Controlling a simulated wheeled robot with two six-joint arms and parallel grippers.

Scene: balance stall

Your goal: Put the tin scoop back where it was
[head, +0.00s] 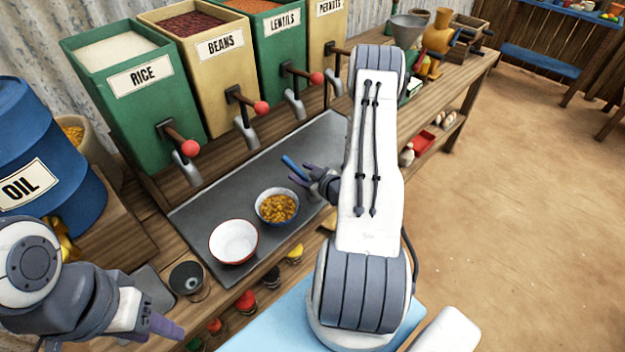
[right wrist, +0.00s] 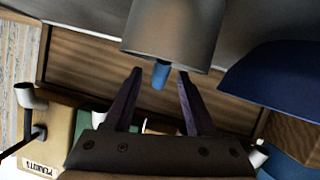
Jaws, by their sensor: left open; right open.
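In the right wrist view, a grey metal cylinder, apparently the tin scoop (right wrist: 172,32), has a short blue handle (right wrist: 160,75) pointing between my right fingers. My right gripper (right wrist: 160,78) is open around the handle, with gaps visible on both sides. In the head view my right gripper (head: 297,174) is low over the grey tray (head: 205,204), behind the blue-rimmed bowl. A blue stick (head: 291,166) shows beside its fingers; the scoop's body is not clear there. My left gripper (head: 172,328) is open and empty at the lower left, with its fingers partly merged in view.
A blue-rimmed bowl of yellow-brown food (head: 278,208) and an empty red-rimmed white bowl (head: 234,242) stand on the tray. Dispensers for rice (head: 135,110), beans (head: 215,75), lentils (head: 275,50) and peanuts line the back. A dark cup (head: 188,280) stands near the front edge.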

